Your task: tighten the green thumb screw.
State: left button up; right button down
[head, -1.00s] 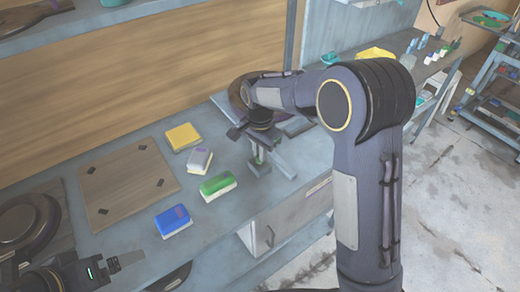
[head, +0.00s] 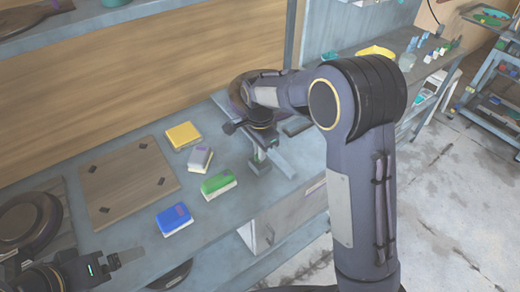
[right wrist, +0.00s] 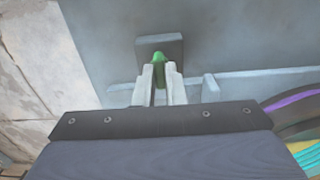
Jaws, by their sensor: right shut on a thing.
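The green thumb screw (right wrist: 159,57) shows in the right wrist view between the fingertips of my right gripper (right wrist: 158,72), which is shut on it. The screw stands at a small grey block (right wrist: 173,43) on the bench. In the head view my right gripper (head: 261,150) points down over this block (head: 259,168), and the screw itself is hidden there. My left gripper (head: 122,258) is at the lower left, away from the screw; its finger gap is not clear.
Blue (head: 173,219), green (head: 218,184), grey-purple (head: 199,158) and yellow (head: 184,135) brush-like blocks lie left of my right gripper. A brown board (head: 125,185) lies further left. A grey rail (head: 282,163) runs beside the screw's block. The bench's front edge is close.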

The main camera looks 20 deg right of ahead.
jog(key=c, duration=1.5)
grip_release()
notch_tip(320, 180, up, 8)
jog(key=shift+f, duration=0.1)
jog(key=s+d+r+n+t+y, duration=0.1)
jog(key=s+d+r+n+y, duration=0.2)
jog(key=s, duration=0.5)
jog(key=s+d+r+n+t+y, duration=0.1)
jog(key=s+d+r+n+t, duration=0.2)
jog(key=s, duration=0.4)
jog(key=s+f+n, duration=0.2)
jog(key=s+n, duration=0.1)
jog(key=s, duration=0.3)
jog(key=s+f+n+t, duration=0.1)
jog(key=s+f+n, duration=0.1)
jog(key=s, duration=0.5)
jog(key=shift+n+t, duration=0.3)
jog(key=shift+n, duration=0.4)
